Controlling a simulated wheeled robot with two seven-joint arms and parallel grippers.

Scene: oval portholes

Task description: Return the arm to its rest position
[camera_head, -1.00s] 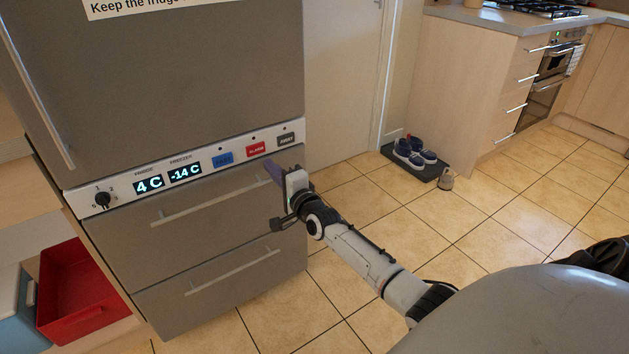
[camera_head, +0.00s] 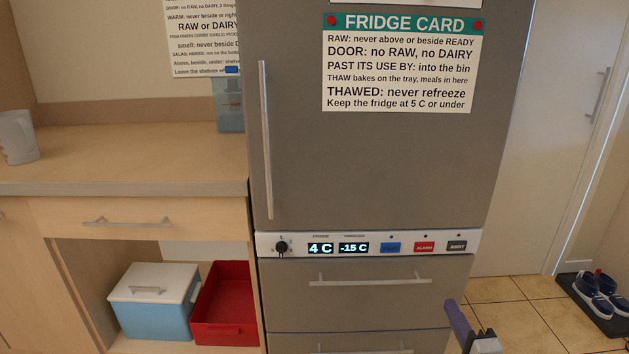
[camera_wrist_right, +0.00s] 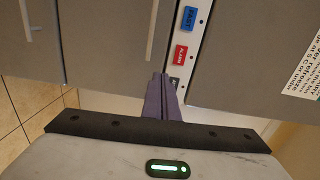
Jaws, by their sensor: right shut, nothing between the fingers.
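My right gripper (camera_head: 459,322) shows at the bottom of the head view, in front of the right side of the freezer drawers. Its purple fingers are shut together and hold nothing. In the right wrist view the shut fingers (camera_wrist_right: 158,98) point toward the fridge's control panel (camera_wrist_right: 187,45), with the tips overlapping the dark button near its end. I cannot tell whether they touch it. Most of the right arm is below the head view's frame. My left gripper is in neither view.
The fridge-freezer (camera_head: 380,170) stands shut, its display (camera_head: 338,248) reading 4 C and -15 C. Left are a counter (camera_head: 120,150), a blue box with white lid (camera_head: 150,312) and a red bin (camera_head: 225,300). Shoes on a mat (camera_head: 600,290) lie right, beyond free tiled floor.

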